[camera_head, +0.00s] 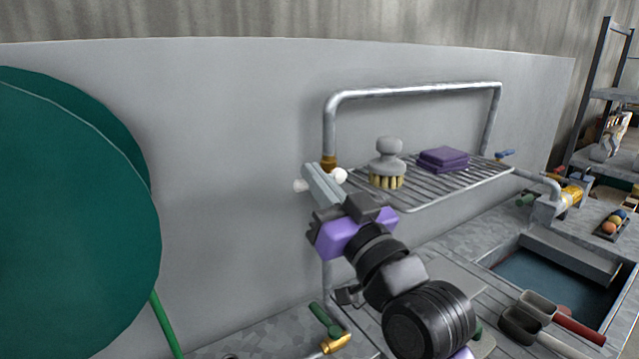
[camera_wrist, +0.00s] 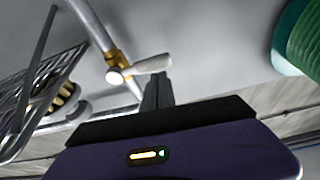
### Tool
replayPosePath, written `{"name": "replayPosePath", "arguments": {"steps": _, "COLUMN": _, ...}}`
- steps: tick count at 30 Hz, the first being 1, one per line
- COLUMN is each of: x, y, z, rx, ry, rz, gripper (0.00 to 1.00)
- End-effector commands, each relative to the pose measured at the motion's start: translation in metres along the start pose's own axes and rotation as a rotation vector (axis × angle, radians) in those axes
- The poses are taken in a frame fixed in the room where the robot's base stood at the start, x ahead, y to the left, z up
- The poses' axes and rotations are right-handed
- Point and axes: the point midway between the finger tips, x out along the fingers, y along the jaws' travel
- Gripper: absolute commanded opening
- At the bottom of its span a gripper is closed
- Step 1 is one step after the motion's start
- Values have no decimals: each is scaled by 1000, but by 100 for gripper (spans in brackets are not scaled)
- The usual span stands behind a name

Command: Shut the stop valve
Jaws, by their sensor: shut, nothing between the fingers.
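A valve with a brass body (camera_wrist: 117,58) sits on a grey pipe in the wrist view. Its white lever handle (camera_wrist: 150,65) points roughly crosswise to the pipe. In the head view the brass part (camera_head: 328,162) is at the pipe's left upright, with the white handle (camera_head: 340,175) partly hidden behind my fingers. My gripper (camera_head: 309,170) is shut and empty. In the wrist view its fingertips (camera_wrist: 160,77) are at the outer end of the handle; I cannot tell whether they touch it.
A wire rack (camera_head: 450,188) right of the valve holds a brush (camera_head: 388,160) and purple cloths (camera_head: 443,159). A large green reel (camera_head: 70,200) stands at the left. Below are a green-handled brass tap (camera_head: 335,343) and a sink (camera_head: 550,275). The grey wall panel (camera_head: 230,150) is close behind.

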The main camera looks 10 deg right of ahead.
Motion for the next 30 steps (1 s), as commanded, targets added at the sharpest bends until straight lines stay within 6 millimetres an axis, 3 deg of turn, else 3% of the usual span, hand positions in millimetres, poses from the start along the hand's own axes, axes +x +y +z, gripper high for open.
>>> {"name": "replayPosePath", "arguments": {"steps": 23, "x": -1, "y": -1, "z": 6, "rx": 4, "ry": -5, "rz": 1, "gripper": 0}}
{"name": "replayPosePath", "arguments": {"steps": 30, "x": 9, "y": -2, "z": -11, "rx": 4, "ry": -2, "rz": 1, "gripper": 0}}
